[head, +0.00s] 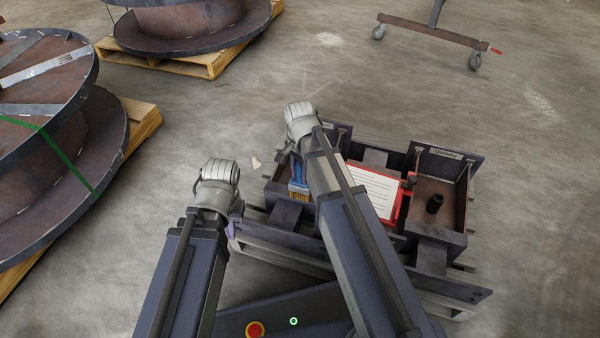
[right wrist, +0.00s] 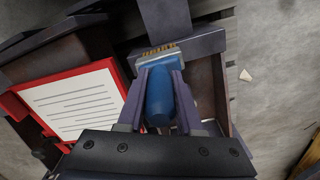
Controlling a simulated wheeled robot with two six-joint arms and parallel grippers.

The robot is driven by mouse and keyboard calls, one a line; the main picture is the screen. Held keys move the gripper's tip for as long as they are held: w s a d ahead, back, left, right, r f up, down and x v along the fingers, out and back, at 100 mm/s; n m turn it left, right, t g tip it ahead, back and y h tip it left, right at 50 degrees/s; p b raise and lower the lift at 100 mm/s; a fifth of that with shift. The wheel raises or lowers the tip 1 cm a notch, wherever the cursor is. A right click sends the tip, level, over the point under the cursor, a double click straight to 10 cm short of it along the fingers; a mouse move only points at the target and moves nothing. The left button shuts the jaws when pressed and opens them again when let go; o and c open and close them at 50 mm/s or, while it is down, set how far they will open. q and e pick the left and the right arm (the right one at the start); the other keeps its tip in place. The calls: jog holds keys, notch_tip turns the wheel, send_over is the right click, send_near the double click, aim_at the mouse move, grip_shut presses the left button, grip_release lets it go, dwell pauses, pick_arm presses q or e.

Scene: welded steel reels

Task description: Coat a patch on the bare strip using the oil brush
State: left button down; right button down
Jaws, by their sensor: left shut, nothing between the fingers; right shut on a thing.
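The oil brush has a blue handle (right wrist: 160,95), a metal ferrule and short yellowish bristles (right wrist: 160,49). It also shows in the head view (head: 299,187), bristles down over the left bin of the caddy. My right gripper (right wrist: 159,82) is shut on the handle; in the head view my right arm partly covers it. My left gripper (head: 232,229) is shut and empty, low beside the caddy's left end. Pale bare-looking metal strips (head: 38,62) cross the top of the rusty reel (head: 60,190) at left; I cannot tell which is the task's strip.
Another reel (head: 190,25) stands on a pallet (head: 205,66) behind. A wheeled stand (head: 432,30) is at back right. Open floor lies between.

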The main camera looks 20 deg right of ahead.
jog(key=shift+w, duration=0.15)
jog(key=shift+w+d+r, duration=0.15)
jog(key=shift+w+d, duration=0.6)
jog(key=shift+w, duration=0.2)
jog(key=shift+s+a, duration=0.1)
jog(key=shift+s+a, duration=0.65)
jog(key=shift+s, duration=0.35)
jog(key=shift+w, duration=0.15)
jog(key=shift+w+d, duration=0.75)
jog(key=shift+w, duration=0.2)
